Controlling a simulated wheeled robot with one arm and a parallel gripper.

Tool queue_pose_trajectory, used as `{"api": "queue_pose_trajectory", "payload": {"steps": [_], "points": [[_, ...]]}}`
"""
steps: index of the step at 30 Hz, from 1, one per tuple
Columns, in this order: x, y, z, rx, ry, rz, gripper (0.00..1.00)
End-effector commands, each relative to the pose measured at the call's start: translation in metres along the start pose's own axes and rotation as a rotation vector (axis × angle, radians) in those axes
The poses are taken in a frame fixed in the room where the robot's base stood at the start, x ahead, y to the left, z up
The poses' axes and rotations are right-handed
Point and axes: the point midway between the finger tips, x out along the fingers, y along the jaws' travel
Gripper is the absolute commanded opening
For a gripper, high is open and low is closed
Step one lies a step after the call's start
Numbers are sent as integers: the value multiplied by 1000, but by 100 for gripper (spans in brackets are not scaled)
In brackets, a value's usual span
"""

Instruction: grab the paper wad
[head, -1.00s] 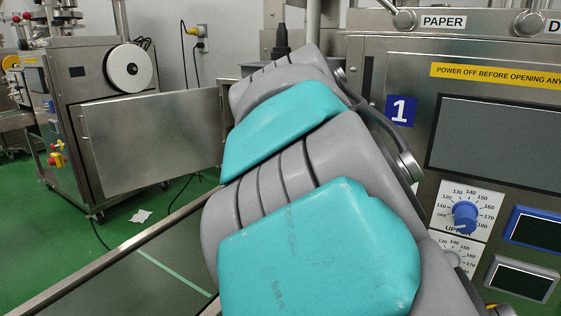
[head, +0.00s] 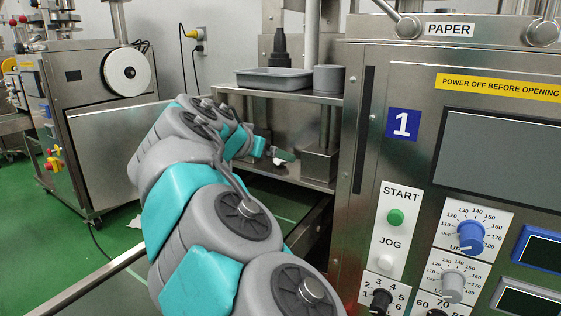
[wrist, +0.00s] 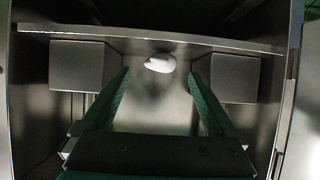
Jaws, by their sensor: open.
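The paper wad (wrist: 159,63) is a small white lump in the wrist view, just past the fingertips and centred between them. It lies on a metal surface inside the machine bay. My gripper (wrist: 160,80) is open, with its two dark green fingers spread on either side and nothing between them that I can see held. In the head view my gripper (head: 284,155) reaches into the bay under the shelf, and a bit of white, the paper wad (head: 280,162), shows beside the fingers, partly hidden.
Grey blocks (wrist: 84,66) and (wrist: 228,77) flank the fingers closely. A metal shelf (head: 290,96) spans above, bearing a grey tray (head: 273,80) and a grey cup (head: 328,78). The control panel (head: 400,230) stands to the right. A white scrap (head: 136,221) lies on the green floor.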

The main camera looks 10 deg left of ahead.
Motion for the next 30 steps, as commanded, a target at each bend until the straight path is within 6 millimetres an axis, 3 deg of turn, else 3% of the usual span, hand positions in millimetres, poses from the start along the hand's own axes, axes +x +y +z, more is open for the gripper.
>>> {"api": "queue_pose_trajectory", "payload": {"steps": [8, 15, 30], "points": [[39, 1, 0, 1, -3, 5, 93], [42, 0, 0, 0, -1, 4, 93], [42, 0, 0, 0, -1, 3, 38]]}}
